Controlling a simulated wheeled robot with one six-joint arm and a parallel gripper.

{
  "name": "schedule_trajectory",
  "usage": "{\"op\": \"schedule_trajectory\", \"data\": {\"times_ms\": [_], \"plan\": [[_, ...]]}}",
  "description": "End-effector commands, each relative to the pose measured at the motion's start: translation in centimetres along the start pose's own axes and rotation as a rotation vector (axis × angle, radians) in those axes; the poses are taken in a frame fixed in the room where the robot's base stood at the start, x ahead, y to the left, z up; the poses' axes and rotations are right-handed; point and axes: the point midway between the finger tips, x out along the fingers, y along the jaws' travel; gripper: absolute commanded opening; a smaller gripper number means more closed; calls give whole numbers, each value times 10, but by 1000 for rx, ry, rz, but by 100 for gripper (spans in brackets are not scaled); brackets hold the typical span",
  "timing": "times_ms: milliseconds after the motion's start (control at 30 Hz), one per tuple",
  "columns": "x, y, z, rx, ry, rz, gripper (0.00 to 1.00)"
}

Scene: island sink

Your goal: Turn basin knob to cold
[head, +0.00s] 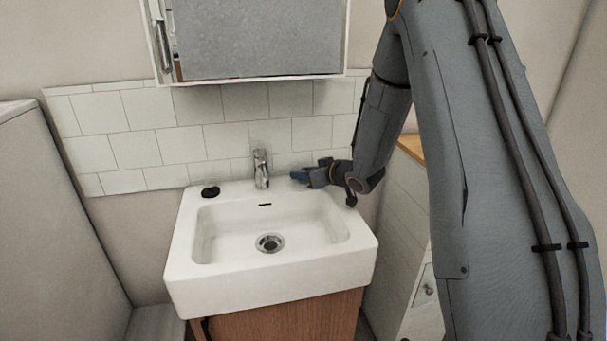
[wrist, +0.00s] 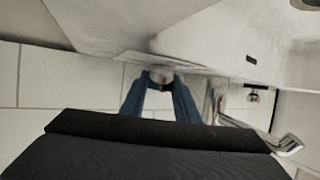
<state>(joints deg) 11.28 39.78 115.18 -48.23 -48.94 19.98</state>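The chrome basin faucet (head: 261,168) stands upright at the back middle of the white basin (head: 190,285); its lever on top is the knob. My gripper (head: 297,176) is just to the right of the faucet, over the basin's back right rim, and apart from the lever. In the wrist view the blue fingers of my gripper (wrist: 161,78) stand apart, with a small pale round thing (wrist: 161,72) at their tips; I cannot tell if they touch it. The faucet lever (wrist: 287,144) shows at the lower right there, outside the fingers.
A black round item (head: 210,191) sits on the back left rim. A mirrored cabinet (head: 258,40) hangs above the tiled wall (head: 182,145). A white cabinet (head: 400,230) stands right of the basin, near my arm. The basin bowl is empty around its drain (head: 270,242).

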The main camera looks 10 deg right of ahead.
Motion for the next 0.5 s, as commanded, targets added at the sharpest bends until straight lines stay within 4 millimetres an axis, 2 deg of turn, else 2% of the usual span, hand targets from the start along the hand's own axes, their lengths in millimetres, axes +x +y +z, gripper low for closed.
{"op": "schedule_trajectory", "data": {"times_ms": [33,100,267,500], "plan": [[0,0,0,0,0,0,15],[0,0,0,0,0,0,6],[1,-1,0,5,1,15,6],[2,-2,-1,52,4,127,6]]}}
